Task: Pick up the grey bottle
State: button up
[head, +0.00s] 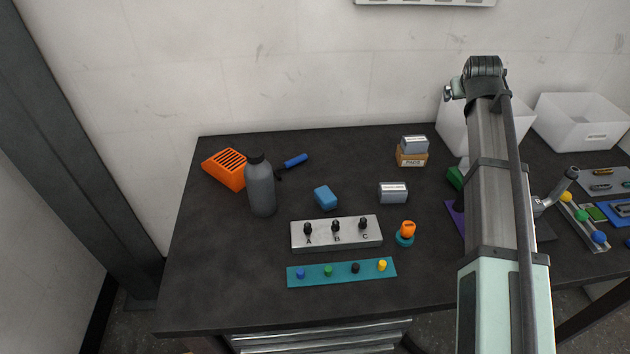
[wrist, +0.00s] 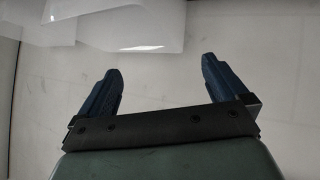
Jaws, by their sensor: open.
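The grey bottle (head: 260,188) stands upright on the left part of the dark table in the head view, with a black cap on top. It does not show in the wrist view. My gripper (wrist: 162,85) shows in the wrist view with its two dark blue fingers wide apart and nothing between them. In the head view my arm rises on the right side of the table, well apart from the bottle; the fingers cannot be made out there.
An orange slotted block (head: 226,169) sits just left of the bottle, and a blue-handled tool (head: 295,160) lies behind it to the right. A blue block (head: 325,197), a grey panel with knobs (head: 336,240) and a teal strip (head: 342,273) are nearby. White bins (head: 579,122) stand at the back right.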

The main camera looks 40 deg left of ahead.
jog(key=s+a+r+n+g+y, duration=0.1)
jog(key=s+a+n+g, duration=0.15)
jog(key=s+a, duration=0.85)
jog(key=n+g, duration=0.7)
jog(key=n, duration=0.1)
send_near(255, 152)
jog(key=shift+h, duration=0.3)
jog(key=shift+x, duration=6.25)
jog(key=shift+s+a, duration=0.1)
jog(key=shift+a, duration=0.05)
grip_shut()
jog(key=shift+r, duration=0.1)
